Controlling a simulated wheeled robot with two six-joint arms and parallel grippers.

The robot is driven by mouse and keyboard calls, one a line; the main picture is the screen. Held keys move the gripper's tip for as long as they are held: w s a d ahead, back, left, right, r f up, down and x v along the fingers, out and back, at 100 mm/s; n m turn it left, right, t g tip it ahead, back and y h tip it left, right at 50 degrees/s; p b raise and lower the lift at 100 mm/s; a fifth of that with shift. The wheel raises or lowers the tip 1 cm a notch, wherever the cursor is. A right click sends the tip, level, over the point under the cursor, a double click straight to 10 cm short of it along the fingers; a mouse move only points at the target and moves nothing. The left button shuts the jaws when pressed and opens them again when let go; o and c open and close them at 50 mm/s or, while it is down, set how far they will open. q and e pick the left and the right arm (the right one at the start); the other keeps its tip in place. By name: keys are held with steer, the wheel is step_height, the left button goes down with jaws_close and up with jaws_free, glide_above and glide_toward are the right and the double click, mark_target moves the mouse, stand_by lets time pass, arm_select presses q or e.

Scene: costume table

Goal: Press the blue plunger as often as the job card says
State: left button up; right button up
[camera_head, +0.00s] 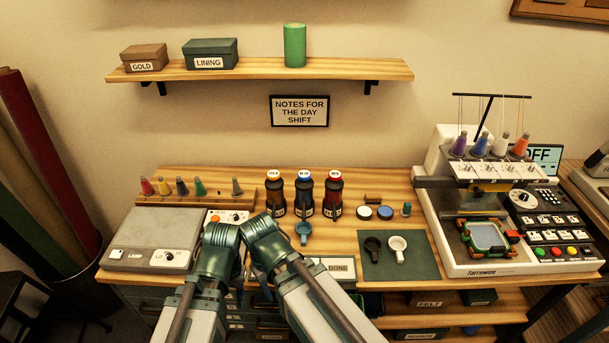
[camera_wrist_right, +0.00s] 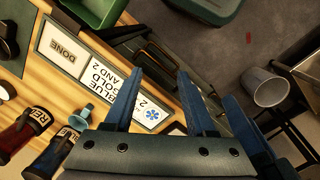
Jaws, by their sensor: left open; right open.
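Three dark pump bottles stand in a row on the table. The middle one has a blue plunger (camera_head: 304,175), with an orange-topped bottle (camera_head: 275,193) left of it and a red-topped bottle (camera_head: 333,197) right of it. In the right wrist view, a white job card (camera_wrist_right: 118,85) bears words including BLUE, GOLD and AND, a 2 and a blue flower; its full wording is hard to read. My left gripper (camera_head: 223,232) and right gripper (camera_head: 259,232) are close together, in front of the bottles and apart from them. The right gripper's open fingers (camera_wrist_right: 158,92) are empty.
A small blue cup (camera_head: 303,232) stands before the bottles. A DONE plate (camera_head: 339,267) is partly behind my right arm. A green mat (camera_head: 378,268) holds a black cup and a white cup. An embroidery machine (camera_head: 460,235) stands right; a grey lamp box (camera_head: 150,238) stands left.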

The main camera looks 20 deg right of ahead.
steer(key=shift+c, duration=0.2)
jaws_close()
stand_by(1.5)
